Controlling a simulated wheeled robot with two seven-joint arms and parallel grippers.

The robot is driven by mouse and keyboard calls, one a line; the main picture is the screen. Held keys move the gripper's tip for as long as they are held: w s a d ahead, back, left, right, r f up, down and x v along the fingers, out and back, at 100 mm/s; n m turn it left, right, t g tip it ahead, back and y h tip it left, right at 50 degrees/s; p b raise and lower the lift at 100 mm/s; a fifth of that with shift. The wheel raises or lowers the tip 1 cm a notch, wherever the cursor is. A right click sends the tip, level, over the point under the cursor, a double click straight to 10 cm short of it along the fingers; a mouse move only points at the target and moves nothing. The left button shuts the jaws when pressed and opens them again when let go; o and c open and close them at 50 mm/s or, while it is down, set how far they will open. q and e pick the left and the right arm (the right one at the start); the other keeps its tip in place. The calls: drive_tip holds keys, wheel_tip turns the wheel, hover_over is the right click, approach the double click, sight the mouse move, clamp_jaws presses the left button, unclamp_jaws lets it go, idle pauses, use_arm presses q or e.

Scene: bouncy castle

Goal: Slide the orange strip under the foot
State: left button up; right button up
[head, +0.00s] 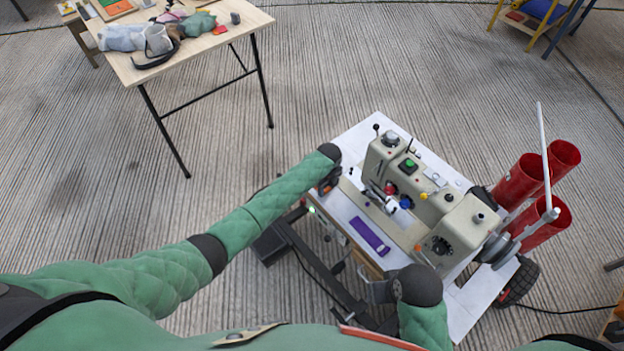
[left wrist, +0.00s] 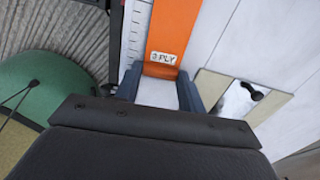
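The orange strip (left wrist: 174,35), with a "PLY" label near its end, lies flat on a white surface in the left wrist view. The two fingers of my left gripper (left wrist: 160,78) stand apart on either side of the strip's near end; I cannot tell whether they touch its edges. In the head view my left gripper (head: 328,184) is at the left edge of the sewing table and hides most of the strip. The beige sewing machine (head: 428,185) stands to its right; its foot is too small to make out. My right gripper (head: 374,291) is over the table's front edge, its fingertips unclear.
A purple strip (head: 370,236) lies on the white sewing table (head: 462,300) in front of the machine. Red tubes (head: 518,182) stand behind it on the right. A wooden table (head: 200,50) with cloths is at the upper left. Open carpet lies between the tables.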

idle(0.4)
use_arm(q)
drive_tip(key=shift+r, duration=0.1)
drive_tip(key=shift+r+p, duration=1)
drive_tip(key=shift+p, duration=0.1)
drive_tip(key=shift+r+p, duration=1.95)
drive_tip(key=shift+r, duration=0.1)
drive_tip(key=shift+a, duration=0.1)
